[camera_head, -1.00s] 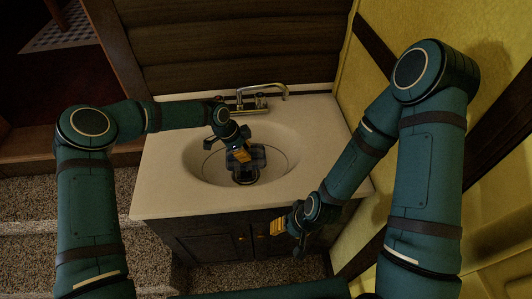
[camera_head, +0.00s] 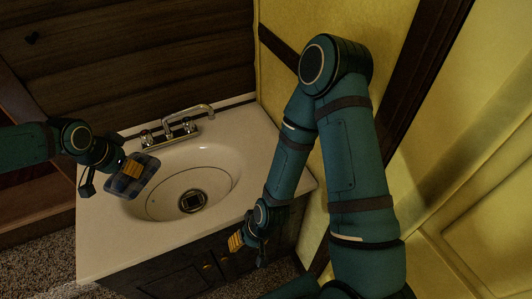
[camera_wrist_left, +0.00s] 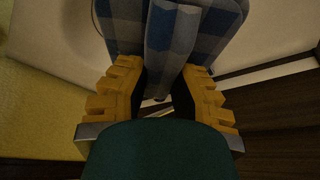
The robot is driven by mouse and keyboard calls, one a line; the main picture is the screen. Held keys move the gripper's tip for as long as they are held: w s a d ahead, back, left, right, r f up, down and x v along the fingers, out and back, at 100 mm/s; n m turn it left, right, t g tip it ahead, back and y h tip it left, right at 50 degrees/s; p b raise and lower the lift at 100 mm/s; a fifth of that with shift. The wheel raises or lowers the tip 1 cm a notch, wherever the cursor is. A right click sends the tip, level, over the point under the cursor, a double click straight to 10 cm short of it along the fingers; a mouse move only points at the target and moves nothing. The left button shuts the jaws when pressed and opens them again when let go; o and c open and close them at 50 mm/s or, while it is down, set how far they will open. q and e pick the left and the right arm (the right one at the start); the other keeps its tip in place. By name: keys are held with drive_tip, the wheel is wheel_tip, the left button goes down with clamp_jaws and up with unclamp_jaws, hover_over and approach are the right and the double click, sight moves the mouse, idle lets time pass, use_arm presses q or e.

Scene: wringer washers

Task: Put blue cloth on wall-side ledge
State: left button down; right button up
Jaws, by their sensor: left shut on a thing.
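The blue checked cloth (camera_head: 140,183) is folded and held above the left rim of the sink. It also fills the top of the left wrist view (camera_wrist_left: 170,35), gathered between yellow finger pads. My left gripper (camera_head: 127,170) is shut on it. The pale sink counter (camera_head: 108,245) has a flat rim around the basin, with a strip along the yellow wall on the right (camera_head: 262,135) and one behind the tap. My right gripper (camera_head: 247,242) hangs by the counter's front edge; its opening is unclear.
A chrome tap (camera_head: 178,128) stands at the back. A yellow wall (camera_head: 285,85) is on the right, with my right arm in front of it.

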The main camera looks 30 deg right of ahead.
sight(122, 174)
use_arm(q)
drive_tip(key=shift+s+a+r+n+t+y, duration=0.15)
drive_tip(key=shift+s+a+r+n, duration=0.3)
drive_tip(key=shift+r+n, duration=0.1)
drive_tip(key=shift+s+a+r+n+t+y, duration=0.15)
drive_tip(key=shift+s+a+r+n, duration=0.15)
drive_tip(key=shift+s+r+n, duration=0.2)
drive_tip(key=shift+s+d+r+n, duration=0.1)
drive_tip(key=shift+d+r+n, duration=0.25)
drive_tip(key=shift+d+r, duration=0.35)
drive_tip(key=d+f+m+g+h, duration=0.3)
drive_tip(key=d+m, duration=0.5)
drive_tip(key=d, duration=2.2)
drive_tip(key=s+d+f+m, duration=0.4)
drive_tip(key=d+f, duration=0.1)
drive_tip(key=d, duration=0.5)
drive_tip(key=shift+g+y, duration=0.3)
drive_tip(key=shift+y, duration=0.1)
wheel_tip(122, 174, down, 9)
drive_tip(key=shift+r+b, duration=0.1)
drive_tip(key=shift+b, duration=0.75)
